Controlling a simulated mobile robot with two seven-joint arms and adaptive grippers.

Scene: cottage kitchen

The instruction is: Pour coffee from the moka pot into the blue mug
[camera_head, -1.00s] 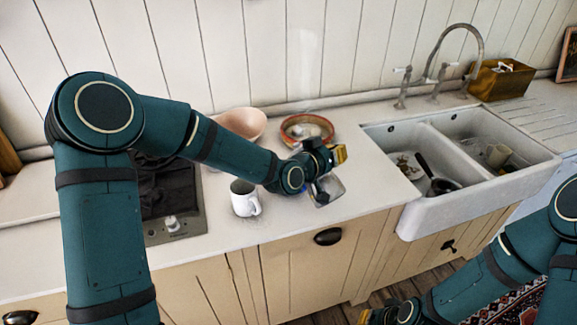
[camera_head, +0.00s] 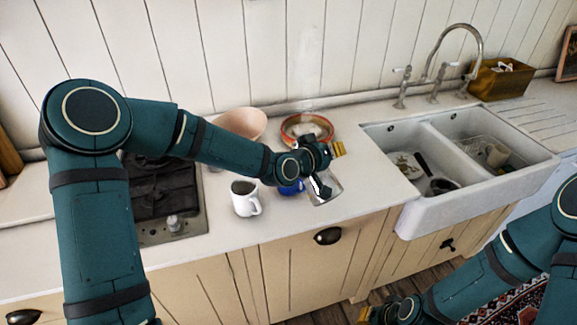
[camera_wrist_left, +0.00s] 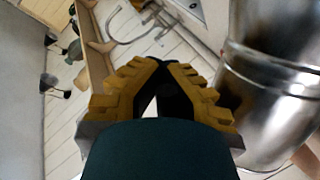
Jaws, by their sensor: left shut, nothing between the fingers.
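The silver moka pot (camera_head: 325,188) stands on the counter near its front edge, partly behind my left wrist. Its shiny metal body fills the right side of the left wrist view (camera_wrist_left: 275,90). The blue mug (camera_head: 292,189) stands just left of the pot, partly hidden by my left arm. My left gripper (camera_head: 339,149) is above and behind the pot, its yellow fingers pointing right. In the wrist view its fingers (camera_wrist_left: 160,66) meet at the tips with nothing between them, beside the pot. My right gripper (camera_head: 366,315) is low at the bottom edge; its fingers are unclear.
A white mug (camera_head: 244,200) with dark contents stands left of the blue mug. A pink bowl (camera_head: 242,122) and a red-rimmed dish (camera_head: 307,128) sit behind. The hob (camera_head: 165,205) is left, the double sink (camera_head: 440,212) right. Bare counter lies between pot and sink.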

